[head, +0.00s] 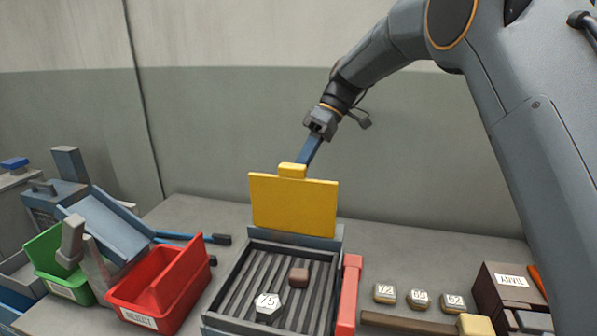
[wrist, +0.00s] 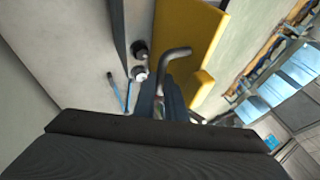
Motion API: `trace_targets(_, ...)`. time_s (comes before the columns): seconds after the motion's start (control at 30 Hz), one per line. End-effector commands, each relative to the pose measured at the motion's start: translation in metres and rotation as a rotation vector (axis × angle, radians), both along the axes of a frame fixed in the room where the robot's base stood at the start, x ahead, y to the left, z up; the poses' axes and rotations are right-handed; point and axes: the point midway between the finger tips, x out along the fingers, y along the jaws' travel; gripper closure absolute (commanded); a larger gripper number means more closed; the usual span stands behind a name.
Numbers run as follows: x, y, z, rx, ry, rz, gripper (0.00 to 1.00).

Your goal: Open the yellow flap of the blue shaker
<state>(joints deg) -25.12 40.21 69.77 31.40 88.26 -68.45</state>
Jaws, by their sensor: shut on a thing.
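The yellow flap (head: 294,205) stands roughly upright at the back edge of the blue shaker (head: 292,239), with a small yellow tab (head: 292,170) on its top edge. The shaker's ribbed bed below lies uncovered. My gripper (head: 300,162) reaches down from the upper right, its blue fingers shut at the tab; the exact contact is hard to see. In the wrist view the fingers (wrist: 160,100) are partly hidden behind the dark gripper body, beside the yellow flap (wrist: 190,40).
A hexagonal piece marked 75 (head: 268,304) and a brown block (head: 299,274) lie on the ribbed bed. A red bin (head: 150,318) and a green bin (head: 45,248) stand left. A red bar (head: 348,295) borders the shaker's right side. Small numbered blocks (head: 419,298) lie farther right.

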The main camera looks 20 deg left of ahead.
Motion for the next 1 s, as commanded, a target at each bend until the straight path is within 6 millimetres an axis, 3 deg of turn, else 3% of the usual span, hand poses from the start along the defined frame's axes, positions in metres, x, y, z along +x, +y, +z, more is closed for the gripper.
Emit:
trace_targets(0.03,-0.002,-0.001,-0.008,-0.008,0.011,0.001,1.00)
trace_targets(0.33,-0.001,-0.003,-0.007,-0.008,0.012,-0.003,1.00)
trace_targets(0.37,-0.001,-0.003,-0.008,-0.008,0.012,-0.003,0.88)
trace_targets(0.47,0.000,-0.003,-0.006,-0.007,0.010,-0.003,0.71)
trace_targets(0.8,0.001,-0.002,0.000,-0.001,0.004,-0.001,0.71)
trace_targets(1.0,0.014,-0.011,0.019,0.000,0.000,-0.001,0.71)
